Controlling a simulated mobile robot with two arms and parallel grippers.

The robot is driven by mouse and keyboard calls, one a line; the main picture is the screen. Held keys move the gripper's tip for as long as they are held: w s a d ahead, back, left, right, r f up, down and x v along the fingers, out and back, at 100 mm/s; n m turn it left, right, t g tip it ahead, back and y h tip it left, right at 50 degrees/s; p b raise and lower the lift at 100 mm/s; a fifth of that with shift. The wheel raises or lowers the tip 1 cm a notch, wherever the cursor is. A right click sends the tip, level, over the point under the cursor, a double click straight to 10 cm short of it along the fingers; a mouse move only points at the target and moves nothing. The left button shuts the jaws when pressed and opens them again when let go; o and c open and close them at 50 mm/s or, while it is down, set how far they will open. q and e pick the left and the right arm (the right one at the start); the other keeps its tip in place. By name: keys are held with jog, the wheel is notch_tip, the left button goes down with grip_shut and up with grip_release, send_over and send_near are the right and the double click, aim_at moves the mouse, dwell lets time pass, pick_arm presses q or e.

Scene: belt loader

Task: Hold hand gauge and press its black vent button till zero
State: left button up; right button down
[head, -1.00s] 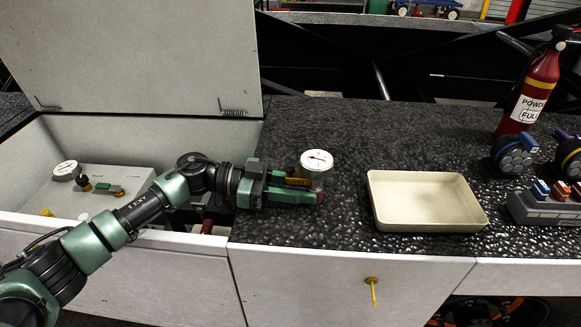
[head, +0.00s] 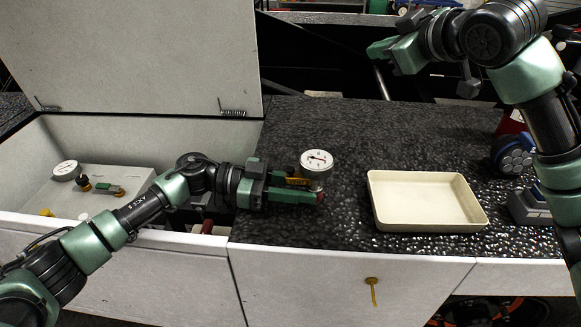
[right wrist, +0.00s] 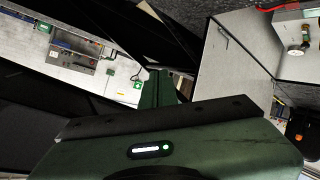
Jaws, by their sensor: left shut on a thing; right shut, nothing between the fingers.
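The hand gauge (head: 317,163) has a round white dial with a dark needle and stands at the left part of the black worktop. My left gripper (head: 303,190) is shut on its body below the dial. I cannot make out the black vent button in any view. My right gripper (head: 384,53) is up at the back of the worktop, above and to the right of the gauge, apart from it. It is shut and empty. In the right wrist view, the right gripper's green fingers (right wrist: 157,88) show with nothing between them.
An empty cream tray (head: 425,226) lies right of the gauge. An open white bin (head: 60,225) at left holds a box with another dial (head: 66,170). Round blue-grey items (head: 512,154) and a red extinguisher (head: 512,122) at right are partly behind my right arm.

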jog(key=s+a+f+n+g, duration=0.35)
jog(key=s+a, duration=0.35)
jog(key=a, duration=0.3)
jog(key=n+g, duration=0.2)
jog(key=n, duration=0.1)
send_over(294, 178)
notch_tip(294, 178, down, 4)
jog(key=shift+r+t, duration=0.2)
jog(key=shift+t, duration=0.05)
jog(key=shift+w, duration=0.1)
jog(key=shift+f, duration=4.4)
jog(key=shift+f, duration=0.4)
